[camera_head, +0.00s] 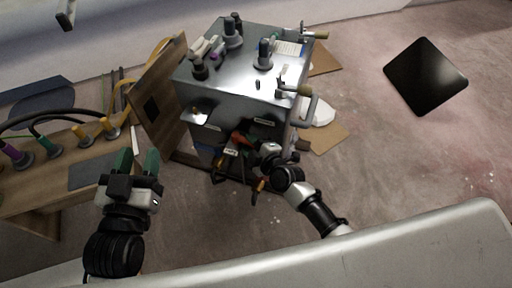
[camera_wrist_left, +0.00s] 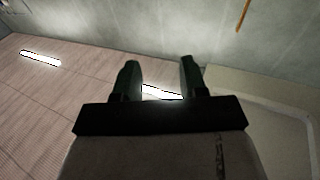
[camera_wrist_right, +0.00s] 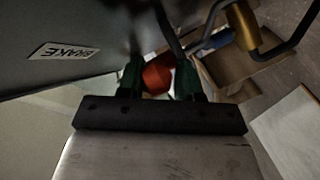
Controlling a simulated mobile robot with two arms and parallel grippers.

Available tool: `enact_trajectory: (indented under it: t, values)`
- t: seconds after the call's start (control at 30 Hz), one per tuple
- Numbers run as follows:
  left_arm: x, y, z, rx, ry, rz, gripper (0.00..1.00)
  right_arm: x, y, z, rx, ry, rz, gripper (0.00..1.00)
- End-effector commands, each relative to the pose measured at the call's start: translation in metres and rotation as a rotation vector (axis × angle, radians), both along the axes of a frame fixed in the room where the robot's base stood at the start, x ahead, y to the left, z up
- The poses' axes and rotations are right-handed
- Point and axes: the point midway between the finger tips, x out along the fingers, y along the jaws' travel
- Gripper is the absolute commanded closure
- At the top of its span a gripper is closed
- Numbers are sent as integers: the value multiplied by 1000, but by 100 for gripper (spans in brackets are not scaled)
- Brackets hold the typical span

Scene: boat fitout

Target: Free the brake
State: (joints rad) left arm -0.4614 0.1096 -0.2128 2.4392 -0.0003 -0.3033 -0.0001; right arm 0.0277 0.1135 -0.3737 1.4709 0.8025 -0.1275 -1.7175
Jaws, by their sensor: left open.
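The grey metal cabinet (camera_head: 245,75) stands in the middle of the head view. A label reading BRAKE (camera_wrist_right: 64,51) is on its face in the right wrist view. A red-orange knob (camera_wrist_right: 158,74) on a dark lever lies beside that label. My right gripper (camera_head: 262,149) is at the cabinet's front; its green fingers (camera_wrist_right: 159,82) are on both sides of the knob and appear closed on it. Part of the lever is hidden in shadow. My left gripper (camera_head: 138,163) is open and empty, left of the cabinet, with nothing between its fingers (camera_wrist_left: 158,82).
A wooden bench (camera_head: 40,195) with coloured plugs and cables is at left, beside a leaning wooden panel (camera_head: 158,95). Levers and knobs top the cabinet. A handle (camera_head: 308,105) juts from its right side. Cardboard pieces (camera_head: 328,136) lie on the floor. A black panel (camera_head: 425,76) is at right.

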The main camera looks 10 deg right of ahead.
Motion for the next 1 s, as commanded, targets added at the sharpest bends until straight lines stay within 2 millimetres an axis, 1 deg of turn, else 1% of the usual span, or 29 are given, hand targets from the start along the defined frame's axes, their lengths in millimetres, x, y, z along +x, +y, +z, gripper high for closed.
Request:
enact_trajectory:
  t: [0.07, 0.17, 0.27, 0.5, 0.7, 0.83, 1.0]
  values:
    - [0, 1, -3, 7, 30, 1, 57, -5, -2, 0, -2, 3, 1, 66]
    - [-1, 3, -13, 29, 112, 6, 57, -14, -7, 3, -4, 3, 1, 66]
    - [-4, 6, -26, 56, 217, 14, 57, -27, -13, 6, -4, 6, 2, 66]
    - [-21, 17, -60, 124, 500, 32, 57, -64, -30, 15, -5, 6, 2, 66]
    - [-37, 25, -79, 164, 671, 44, 57, -86, -41, 20, -3, 4, 0, 66]
    - [-44, 28, -85, 177, 730, 48, 57, -93, -45, 21, 0, 3, -1, 66]
    - [-46, 29, -88, 182, 751, 49, 57, -96, -46, 22, -1, 2, -1, 66]
